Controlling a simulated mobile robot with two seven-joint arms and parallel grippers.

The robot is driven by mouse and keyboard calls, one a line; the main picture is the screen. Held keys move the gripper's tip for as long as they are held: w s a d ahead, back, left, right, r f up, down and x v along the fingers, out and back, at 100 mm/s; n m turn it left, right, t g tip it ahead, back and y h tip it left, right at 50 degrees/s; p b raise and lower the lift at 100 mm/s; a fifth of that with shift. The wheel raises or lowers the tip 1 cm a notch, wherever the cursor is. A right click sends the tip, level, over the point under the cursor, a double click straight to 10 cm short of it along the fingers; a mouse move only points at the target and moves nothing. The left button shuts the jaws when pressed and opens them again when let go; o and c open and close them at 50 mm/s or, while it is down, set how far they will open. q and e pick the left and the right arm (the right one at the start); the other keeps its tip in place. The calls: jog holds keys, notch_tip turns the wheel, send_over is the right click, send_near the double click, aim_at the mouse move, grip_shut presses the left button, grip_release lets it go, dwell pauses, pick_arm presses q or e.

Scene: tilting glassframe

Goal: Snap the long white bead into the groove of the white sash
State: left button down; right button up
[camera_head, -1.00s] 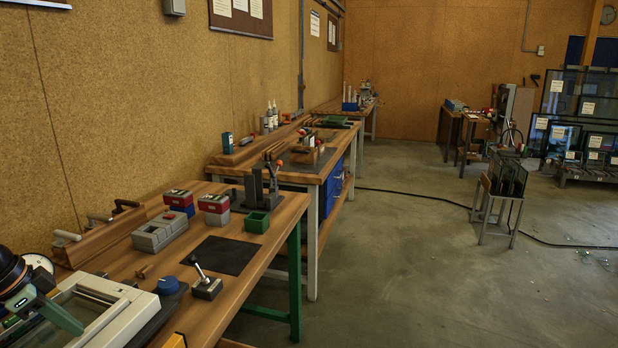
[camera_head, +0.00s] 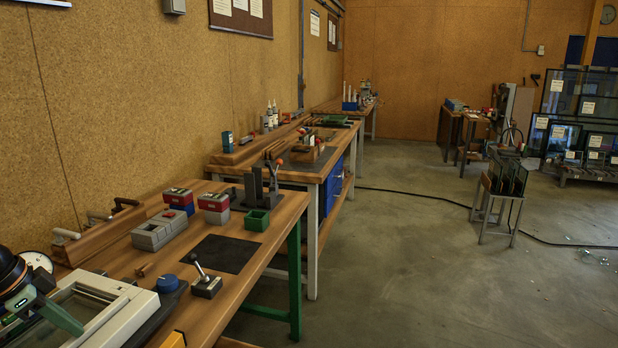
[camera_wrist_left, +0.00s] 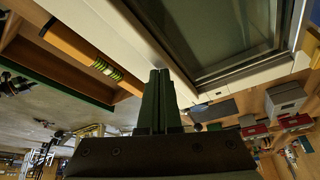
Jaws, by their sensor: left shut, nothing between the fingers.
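The white sash (camera_head: 115,318), a pale frame around a glass pane, lies on the near bench at the lower left of the head view. In the left wrist view the sash (camera_wrist_left: 128,42) fills the upper right, with dark seals around its glass. My left gripper (camera_head: 72,326) is over the sash in the head view. In the wrist view its fingers (camera_wrist_left: 160,82) are shut and empty, with their tips at the sash's white edge. I cannot tell whether they touch it. I cannot pick out the long white bead from the frame. My right gripper is not in view.
A yellow spirit level (camera_wrist_left: 85,50) lies beside the sash. On the bench are a lever-handled block (camera_head: 206,286), a dark mat (camera_head: 224,253), a green bin (camera_head: 257,220) and grey and red boxes (camera_head: 160,231). The floor to the right is mostly open.

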aim_at(75, 337)
pick_arm(q)
notch_tip(75, 337, up, 7)
jog(key=p, duration=0.4)
jog(key=shift+f, duration=0.15)
dwell(0.4)
